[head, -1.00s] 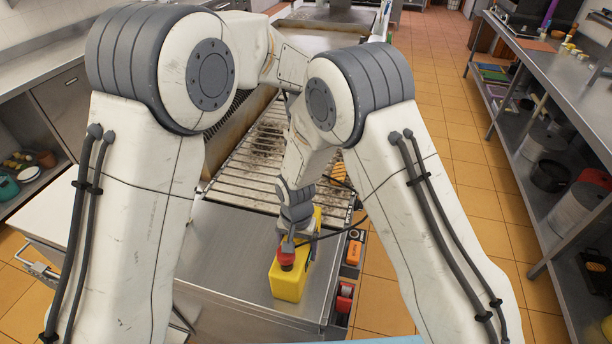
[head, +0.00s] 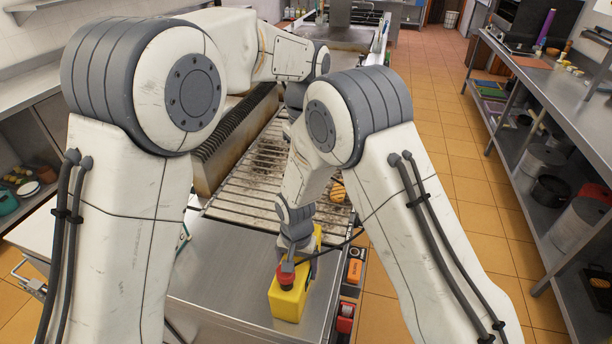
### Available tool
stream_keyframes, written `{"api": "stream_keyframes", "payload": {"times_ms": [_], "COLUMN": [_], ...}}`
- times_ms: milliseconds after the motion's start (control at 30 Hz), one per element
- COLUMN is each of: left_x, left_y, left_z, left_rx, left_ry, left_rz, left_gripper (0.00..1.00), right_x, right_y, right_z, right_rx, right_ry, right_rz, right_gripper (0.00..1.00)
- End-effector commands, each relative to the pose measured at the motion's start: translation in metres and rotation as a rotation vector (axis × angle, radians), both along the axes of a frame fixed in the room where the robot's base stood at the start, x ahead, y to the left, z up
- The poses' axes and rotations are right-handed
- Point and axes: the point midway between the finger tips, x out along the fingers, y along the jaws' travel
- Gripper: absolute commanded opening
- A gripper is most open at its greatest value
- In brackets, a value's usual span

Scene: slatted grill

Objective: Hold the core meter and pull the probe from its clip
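The yellow core meter (head: 287,305) stands on the steel counter in front of the grill. A red-topped part (head: 286,274) sits at its upper left; I cannot tell whether it is the probe. A black cable (head: 342,244) runs from near the meter to the right. My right arm reaches down to the meter, and its grey wrist end (head: 296,238) is right at the meter's top. Its fingers are not clearly visible, so I cannot tell whether they grip. The clip is not clear.
The slatted grill (head: 240,185) lies behind the counter (head: 215,285). An orange item (head: 354,271) and a red item (head: 345,318) are at the counter's right side. A shelf bench (head: 548,95) stands right, across a clear tiled floor (head: 445,140). Bare counter lies left of the meter.

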Motion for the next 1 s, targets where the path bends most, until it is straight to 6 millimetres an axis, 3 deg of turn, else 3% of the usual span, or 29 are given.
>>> {"api": "stream_keyframes", "payload": {"times_ms": [333,367,733,1000], "left_x": [0.000,0.000,0.000,0.000], "left_y": [0.000,0.000,0.000,0.000], "left_z": [0.004,0.004,0.004,0.004], "left_rx": [0.000,0.000,0.000,0.000], "left_ry": [0.000,0.000,0.000,0.000], "left_rz": [0.000,0.000,0.000,0.000], "left_gripper": [0.00,0.00,0.00,0.00], "right_x": [0.001,0.001,0.001,0.002], "right_y": [0.000,0.000,0.001,0.001], "right_z": [0.001,0.001,0.009,0.062], "right_rx": [0.002,0.002,0.001,0.004], "right_ry": [-0.002,-0.002,-0.003,-0.008], "right_rz": [0.000,0.000,0.000,0.000], "right_gripper": [0.21,0.99,1.00,1.00]}}
